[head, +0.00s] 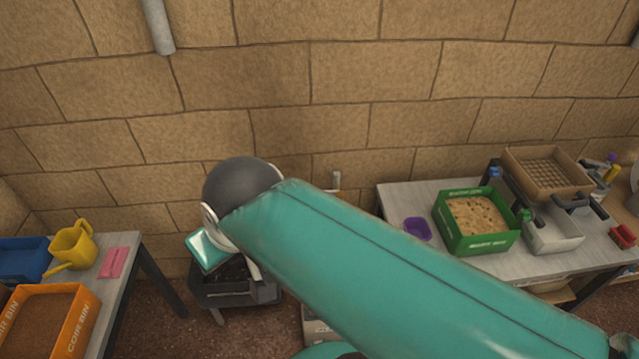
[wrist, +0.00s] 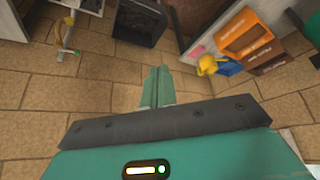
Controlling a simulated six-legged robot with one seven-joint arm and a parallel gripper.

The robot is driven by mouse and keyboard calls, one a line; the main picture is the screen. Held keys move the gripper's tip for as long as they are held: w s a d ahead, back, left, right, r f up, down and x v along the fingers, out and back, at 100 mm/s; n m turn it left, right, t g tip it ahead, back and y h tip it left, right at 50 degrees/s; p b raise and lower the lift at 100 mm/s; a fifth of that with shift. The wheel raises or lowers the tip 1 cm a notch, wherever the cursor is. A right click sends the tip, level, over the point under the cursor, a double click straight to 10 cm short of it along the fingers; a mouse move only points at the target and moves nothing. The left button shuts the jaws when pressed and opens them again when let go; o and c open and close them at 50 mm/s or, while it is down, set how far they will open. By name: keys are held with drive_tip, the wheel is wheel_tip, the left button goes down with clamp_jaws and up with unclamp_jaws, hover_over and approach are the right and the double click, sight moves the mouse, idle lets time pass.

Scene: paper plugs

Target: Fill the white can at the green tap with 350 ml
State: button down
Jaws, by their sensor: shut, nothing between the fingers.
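My gripper (wrist: 157,86) shows in the wrist view with its two teal fingers together and nothing between them. It is in the air, with the stone wall behind it. In the head view my teal arm covers the middle, and the fingertips cannot be made out. A wall pipe with a tap (wrist: 68,42) shows at the upper left of the wrist view, with a small green part near its end. A pipe fitting (head: 337,182) shows just above my arm in the head view, its lower part hidden. I cannot make out a white can in either view.
A yellow watering can (head: 72,245) stands on the left table by a pink card (head: 114,262) and an orange bin (head: 50,315). A dark bin (head: 235,290) is below my arm. The right table holds a green box (head: 477,222), a purple cup (head: 417,228) and a pale tray (head: 553,236).

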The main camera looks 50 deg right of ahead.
drive_tip(key=w+d+f+m+y, duration=0.1)
drive_tip(key=w+d+f+m, duration=0.15)
drive_tip(key=w+d, duration=0.75)
drive_tip(key=w+d+f+m, duration=0.1)
drive_tip(key=w+d+f, duration=0.3)
drive_tip(key=w+d, duration=0.5)
drive_tip(key=d+f+m, duration=0.2)
drive_tip(key=d+f, duration=0.4)
drive_tip(key=d, duration=0.4)
drive_tip(key=d+f+m+t, duration=0.1)
drive_tip(key=d+f+m, duration=0.1)
drive_tip(key=d+f, duration=0.4)
drive_tip(key=s+d+f+m+t, duration=0.1)
drive_tip(key=d+f, duration=0.5)
drive_tip(key=d, duration=0.8)
drive_tip(key=shift+d+m, duration=0.15)
drive_tip(key=shift+m, duration=0.3)
drive_tip(key=shift+s+f, duration=0.1)
drive_tip(key=x, duration=0.8)
drive_tip(key=s+a+x, duration=0.1)
drive_tip(key=x, duration=0.3)
drive_tip(key=shift+a+f, duration=0.1)
drive_tip(key=shift+f, duration=0.3)
drive_tip(key=shift+a+f, duration=0.25)
drive_tip(key=shift+f, duration=0.2)
